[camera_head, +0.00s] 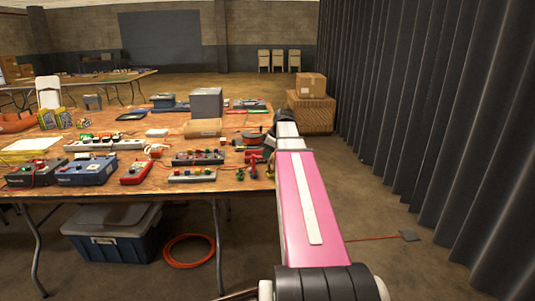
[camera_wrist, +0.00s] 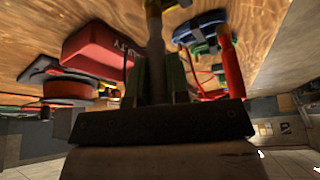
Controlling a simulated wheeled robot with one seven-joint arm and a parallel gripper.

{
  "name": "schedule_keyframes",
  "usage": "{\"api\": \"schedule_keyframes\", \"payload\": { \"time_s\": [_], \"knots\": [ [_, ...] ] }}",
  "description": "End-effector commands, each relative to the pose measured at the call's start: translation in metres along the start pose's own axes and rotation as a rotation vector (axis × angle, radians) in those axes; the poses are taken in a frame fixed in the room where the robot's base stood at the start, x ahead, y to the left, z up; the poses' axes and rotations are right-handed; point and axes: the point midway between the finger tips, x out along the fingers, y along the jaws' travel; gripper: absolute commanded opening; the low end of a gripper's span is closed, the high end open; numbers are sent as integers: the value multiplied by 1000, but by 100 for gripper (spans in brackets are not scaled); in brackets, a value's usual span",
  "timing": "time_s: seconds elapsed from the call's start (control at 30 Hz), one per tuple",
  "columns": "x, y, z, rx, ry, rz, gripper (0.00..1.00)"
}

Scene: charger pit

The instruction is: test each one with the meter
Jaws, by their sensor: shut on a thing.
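In the wrist view my gripper (camera_wrist: 157,78) is shut around a slim dark upright thing (camera_wrist: 155,38) with a yellow part at its top; I cannot tell what it is. A red stick-like handle, perhaps a probe (camera_wrist: 230,65), stands just right of it, apart from the fingers. In the head view my arm reaches to the table's right edge, and the gripper is not clear there. Several power strips lie on the table, among them a white one (camera_head: 105,145) and a dark one (camera_head: 198,157). A red boxy device, perhaps the meter (camera_head: 135,172), lies at the front.
The wooden table (camera_head: 240,182) is crowded. A blue instrument (camera_head: 87,171) and a grey box (camera_head: 206,103) stand on it. A red case (camera_wrist: 103,45) and a reel (camera_wrist: 65,88) lie near my gripper. A dark curtain (camera_head: 440,120) hangs at right. A lidded bin (camera_head: 112,235) is below.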

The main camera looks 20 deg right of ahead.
Motion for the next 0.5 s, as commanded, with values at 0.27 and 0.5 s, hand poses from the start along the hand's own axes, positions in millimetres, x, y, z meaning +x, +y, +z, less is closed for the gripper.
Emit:
{"api": "schedule_keyframes", "payload": {
  "time_s": [0.27,0.5],
  "knots": [
    [2,0,1,0,0,0,0],
    [2,0,1,0,0,0,47]
  ]
}}
